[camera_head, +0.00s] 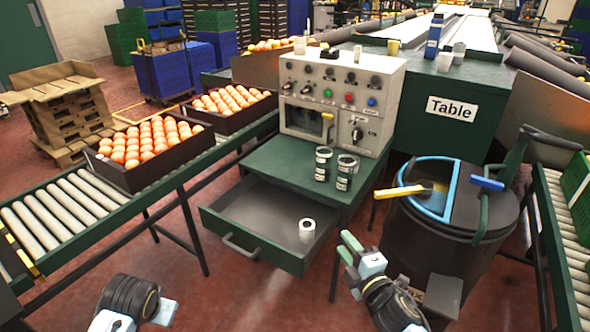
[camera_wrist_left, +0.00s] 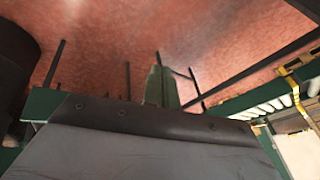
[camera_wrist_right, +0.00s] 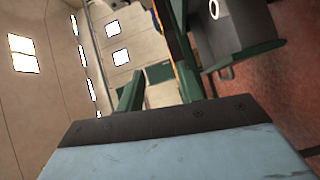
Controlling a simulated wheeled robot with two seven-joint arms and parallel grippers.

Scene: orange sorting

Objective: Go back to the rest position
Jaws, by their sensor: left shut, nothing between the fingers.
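My right gripper (camera_head: 347,247) is in the lower middle of the head view, in front of and to the right of the open drawer (camera_head: 262,247). Its two green fingers stand apart in the right wrist view (camera_wrist_right: 157,88), with nothing between them. My left arm shows at the bottom left of the head view, but its fingertips cannot be made out there. In the left wrist view the left gripper (camera_wrist_left: 161,86) has its green fingers together and empty, above the red floor.
The drawer holds a white roll (camera_head: 307,229). Crates of oranges (camera_head: 150,172) sit on the left roller conveyor (camera_head: 60,217). A black bin (camera_head: 455,235) stands right of my right gripper.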

